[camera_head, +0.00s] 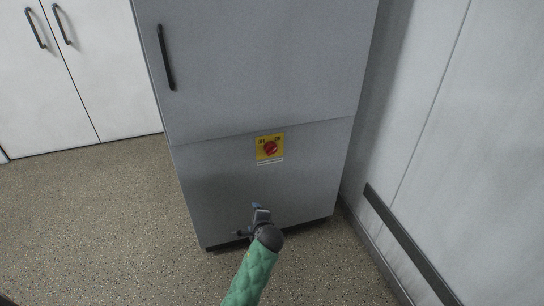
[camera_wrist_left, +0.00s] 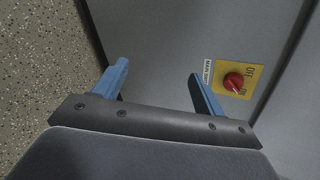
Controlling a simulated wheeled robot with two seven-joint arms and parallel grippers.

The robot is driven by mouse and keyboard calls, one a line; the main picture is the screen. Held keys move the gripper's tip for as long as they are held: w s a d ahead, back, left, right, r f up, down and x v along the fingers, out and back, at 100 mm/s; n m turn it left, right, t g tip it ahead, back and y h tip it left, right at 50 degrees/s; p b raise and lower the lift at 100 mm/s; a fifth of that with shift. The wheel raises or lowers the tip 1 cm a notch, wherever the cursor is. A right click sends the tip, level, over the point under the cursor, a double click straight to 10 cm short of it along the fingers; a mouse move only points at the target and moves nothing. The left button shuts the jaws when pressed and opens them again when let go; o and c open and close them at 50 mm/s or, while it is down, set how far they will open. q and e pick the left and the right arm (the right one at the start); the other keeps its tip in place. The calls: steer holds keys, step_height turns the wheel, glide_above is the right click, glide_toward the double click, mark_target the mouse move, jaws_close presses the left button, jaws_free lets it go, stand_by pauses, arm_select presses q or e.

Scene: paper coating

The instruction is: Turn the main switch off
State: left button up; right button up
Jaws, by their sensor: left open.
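The main switch (camera_head: 270,148) is a red rotary knob on a yellow plate, on the lower front of a grey cabinet (camera_head: 215,185). In the left wrist view the red knob (camera_wrist_left: 233,81) sits to the right of my fingers, with OFF and ON lettering on the plate and a white label beside it. The knob's white mark appears to point toward ON. My left gripper (camera_head: 257,206) is below the switch in the head view, apart from it. Its two blue fingers (camera_wrist_left: 158,82) are spread open with nothing between them. My right gripper is not in view.
A white wall (camera_head: 470,130) with a dark rail (camera_head: 410,240) runs along the right of the cabinet. White cupboards (camera_head: 85,75) with black handles stand at the back left. The speckled floor (camera_head: 90,220) is clear at the left.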

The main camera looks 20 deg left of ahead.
arm_select(q)
steer(key=w+r+m+t+y+b, duration=0.3)
steer(key=w+m, duration=0.4)
steer(key=w, duration=0.6)
steer(key=m+t+h, duration=0.1)
steer(key=m+t, duration=0.2)
steer(key=m, duration=0.3)
glide_toward(272, 151)
steer(key=x, duration=0.2)
steer(key=shift+x, duration=4.05)
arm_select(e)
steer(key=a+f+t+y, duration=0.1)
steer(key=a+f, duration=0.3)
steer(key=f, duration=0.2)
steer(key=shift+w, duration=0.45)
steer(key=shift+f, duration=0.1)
arm_select(q)
steer(key=c, duration=1)
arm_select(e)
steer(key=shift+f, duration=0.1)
